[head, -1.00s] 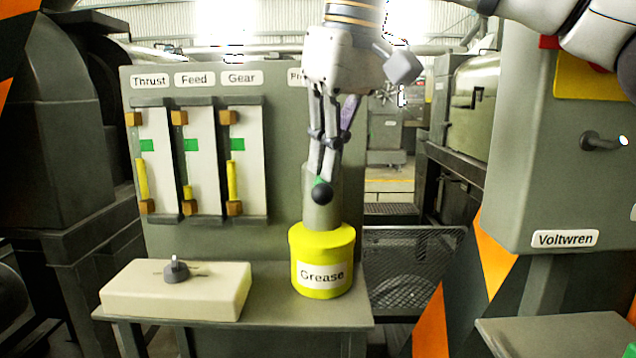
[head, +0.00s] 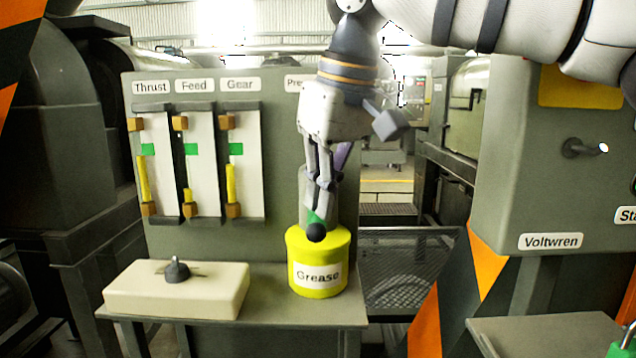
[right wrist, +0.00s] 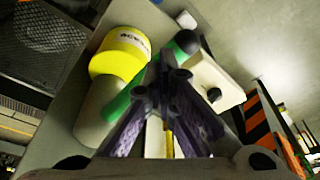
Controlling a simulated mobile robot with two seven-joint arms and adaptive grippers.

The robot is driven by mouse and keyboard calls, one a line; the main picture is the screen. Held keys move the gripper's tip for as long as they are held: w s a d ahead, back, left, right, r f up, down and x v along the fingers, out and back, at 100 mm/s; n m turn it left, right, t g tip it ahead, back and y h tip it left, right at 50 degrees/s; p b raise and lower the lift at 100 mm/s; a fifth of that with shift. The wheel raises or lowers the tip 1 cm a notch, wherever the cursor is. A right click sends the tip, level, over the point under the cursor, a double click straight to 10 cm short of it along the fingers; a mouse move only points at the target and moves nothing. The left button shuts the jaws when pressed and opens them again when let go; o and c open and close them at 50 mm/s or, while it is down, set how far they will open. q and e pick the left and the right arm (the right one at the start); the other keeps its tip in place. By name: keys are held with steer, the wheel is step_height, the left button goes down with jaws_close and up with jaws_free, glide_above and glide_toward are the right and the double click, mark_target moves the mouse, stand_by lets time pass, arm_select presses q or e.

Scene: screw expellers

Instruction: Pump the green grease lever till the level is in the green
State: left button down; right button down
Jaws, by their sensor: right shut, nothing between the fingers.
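The green grease lever (head: 315,216) has a black ball knob (head: 316,233), which is low, just in front of the top of the yellow grease pot (head: 318,275). In the right wrist view the lever (right wrist: 118,105) runs past the fingers to its knob (right wrist: 187,41). My right gripper (head: 318,205) points down, shut and empty, right at the lever above the knob and hiding part of it. Three gauges have green bands: Thrust (head: 155,185), Feed (head: 199,160) and Gear (head: 243,185). Yellow stands below each band, lowest in Feed. My left gripper is out of view.
A cream box with a grey knob (head: 220,290) stands on the bench left of the pot. The gauge panel (head: 275,200) rises behind. A grey cabinet labelled Voltwren (head: 500,190) stands at the right, with a gap between it and the bench.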

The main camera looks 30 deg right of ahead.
steer(key=s, duration=0.2)
steer(key=s+r, duration=0.1)
steer(key=shift+d, duration=0.3)
steer(key=v, duration=1.2)
stand_by(0.4)
